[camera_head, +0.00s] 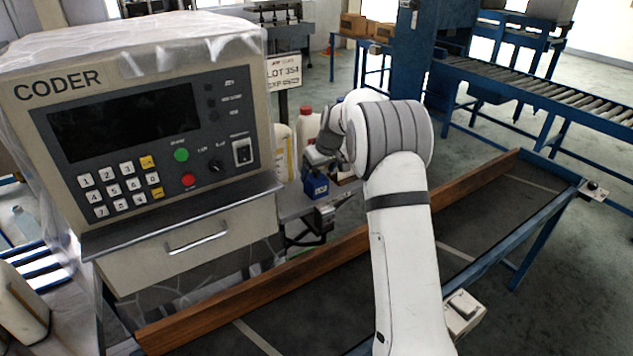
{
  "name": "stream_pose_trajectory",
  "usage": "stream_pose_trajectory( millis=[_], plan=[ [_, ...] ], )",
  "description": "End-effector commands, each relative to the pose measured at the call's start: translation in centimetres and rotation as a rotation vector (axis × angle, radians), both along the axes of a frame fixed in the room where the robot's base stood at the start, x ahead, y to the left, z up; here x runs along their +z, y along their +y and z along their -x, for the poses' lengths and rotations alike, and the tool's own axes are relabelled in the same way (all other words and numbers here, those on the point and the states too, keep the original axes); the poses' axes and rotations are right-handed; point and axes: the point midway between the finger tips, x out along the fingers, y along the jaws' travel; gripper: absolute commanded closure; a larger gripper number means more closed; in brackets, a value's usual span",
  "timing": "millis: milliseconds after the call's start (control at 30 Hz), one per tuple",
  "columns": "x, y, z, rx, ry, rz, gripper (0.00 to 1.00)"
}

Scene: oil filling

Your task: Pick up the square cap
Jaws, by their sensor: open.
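I cannot make out the square cap for certain in this view. My gripper (319,158) is at the end of my white arm, just left of the grey-banded joint, and is small and partly hidden by the wrist. It is open, and I see nothing held in it. A small blue block-like item (316,187) is just below it. I cannot tell whether they touch. A white jug with a red cap (306,123) stands just behind my gripper. My arm hides what lies directly behind it.
A large coder machine (150,120) with a keypad fills the left. A conveyor with a wooden side rail (260,286) and dark belt (480,216) runs diagonally across the front. A pale container (282,152) stands beside the coder. A roller conveyor (540,88) is at the back right.

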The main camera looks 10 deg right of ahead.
Motion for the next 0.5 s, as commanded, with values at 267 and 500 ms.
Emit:
stream_pose_trajectory(
  millis=[267, 500],
  plan=[
    [-3.2, 0.2, -1.0, -0.001, 0.005, -0.001, 0.21],
    [-6.0, 0.5, -1.9, -0.002, 0.002, 0.000, 0.21]
  ],
)
